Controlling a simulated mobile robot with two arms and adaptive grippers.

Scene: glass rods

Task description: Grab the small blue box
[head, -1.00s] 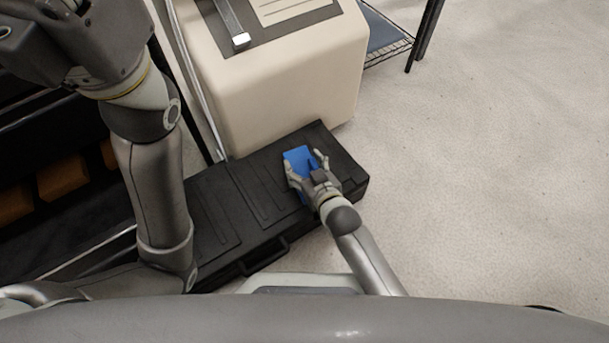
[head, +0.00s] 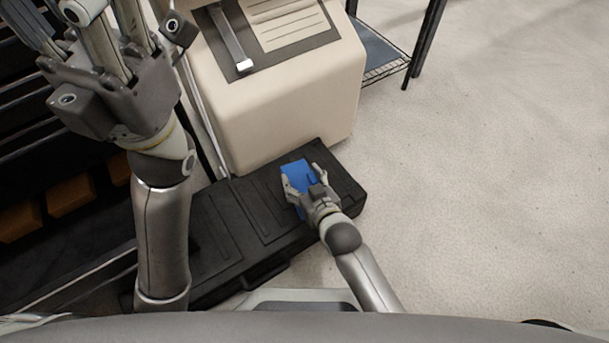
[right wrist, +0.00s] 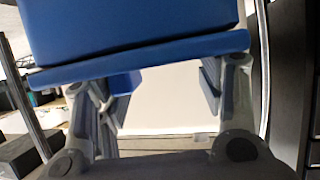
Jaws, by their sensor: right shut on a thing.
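The small blue box (head: 297,172) is at the far side of my right gripper (head: 304,184), over the black case. The right gripper is shut on it, with a finger at each side. In the right wrist view the blue box (right wrist: 130,30) fills the top, close to the camera, with a wider blue edge along its bottom. I cannot tell whether the box touches the case. My left gripper (head: 105,25) is raised at the upper left, away from the box. Its fingertips are cut off by the frame, so its opening is unclear.
The long black case (head: 215,225) lies on the floor below the box. A cream cabinet (head: 285,110) stands right behind it. A dark rack with orange-brown blocks (head: 70,192) is at left. A wire shelf (head: 385,62) stands at upper right. The floor at right is clear.

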